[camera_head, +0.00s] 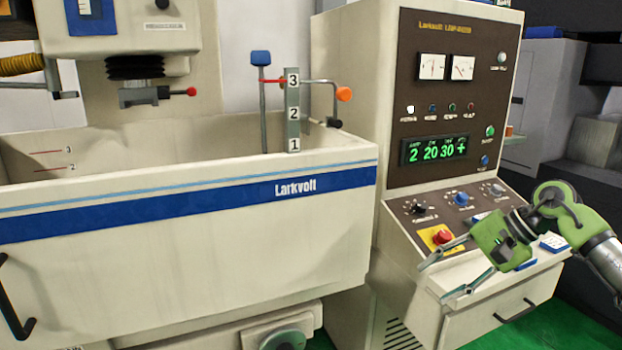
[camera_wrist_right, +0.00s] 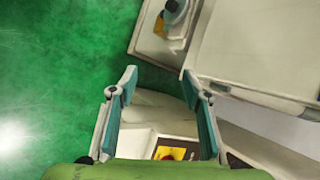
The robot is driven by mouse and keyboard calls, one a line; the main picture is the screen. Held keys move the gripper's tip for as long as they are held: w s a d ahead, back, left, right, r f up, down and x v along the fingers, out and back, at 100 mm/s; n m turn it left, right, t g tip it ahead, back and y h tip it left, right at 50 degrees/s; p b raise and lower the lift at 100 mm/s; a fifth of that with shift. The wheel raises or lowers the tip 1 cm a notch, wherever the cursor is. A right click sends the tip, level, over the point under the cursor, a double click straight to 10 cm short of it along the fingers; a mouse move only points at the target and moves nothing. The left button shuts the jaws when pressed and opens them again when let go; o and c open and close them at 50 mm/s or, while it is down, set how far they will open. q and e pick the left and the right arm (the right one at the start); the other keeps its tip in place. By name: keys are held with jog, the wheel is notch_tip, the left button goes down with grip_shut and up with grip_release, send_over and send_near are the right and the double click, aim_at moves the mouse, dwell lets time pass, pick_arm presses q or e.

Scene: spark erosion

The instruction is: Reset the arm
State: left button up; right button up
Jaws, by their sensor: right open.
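My right gripper (camera_head: 447,278) is open and empty in the head view. It is in front of the control panel of the machine's cabinet (camera_head: 350,150), with its fingers pointing left. Its green body is to the right of the red emergency button (camera_head: 442,237) on its yellow plate. In the right wrist view the two fingers (camera_wrist_right: 158,78) stand apart with nothing between their tips. A yellow plate with a red part (camera_wrist_right: 172,153) shows low between the fingers. My left gripper does not show in either view.
The white tank (camera_head: 180,240) with a blue stripe fills the left of the head view. A level post (camera_head: 292,112) marked 1, 2, 3 stands at its right end. A drawer with a handle (camera_head: 515,309) is below the panel. Green floor (camera_wrist_right: 60,70) is open in the wrist view.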

jog(key=w+a+f+m+t+y, duration=0.3)
jog(key=a+f+m, duration=0.2)
jog(key=f+m, duration=0.4)
jog(key=w+a+f+m+t+y, duration=0.3)
jog(key=a+f+m, duration=0.35)
jog(key=m, duration=0.45)
jog(key=s+d+f+m+t+h, duration=0.1)
jog(key=s+d+f+m+h, duration=0.2)
jog(key=f+m, duration=0.55)
jog(key=s+d+f+m+t+h, duration=0.1)
jog(key=s+d+f+m+h, duration=0.2)
jog(key=f+m, duration=0.55)
jog(key=s+d+f+m+t+h, duration=0.25)
jog(key=f+m, duration=0.25)
jog(key=f, duration=0.8)
jog(key=s+d+f+m+g+h, duration=0.1)
jog(key=s+f+m+g+h, duration=0.15)
jog(key=s+f+m, duration=0.65)
jog(key=s+d+f+m+g+h, duration=0.2)
jog(key=s+f+m+g, duration=0.15)
jog(key=s+f, duration=1)
jog(key=s+a+f+m+g, duration=0.1)
jog(key=s+f+m+g, duration=0.1)
jog(key=s, duration=1.2)
jog(key=s+a+f+m+g, duration=0.2)
jog(key=s+m+g, duration=0.2)
jog(key=s, duration=1.1)
jog(key=shift+s+f, duration=0.25)
jog(key=shift+f, duration=0.05)
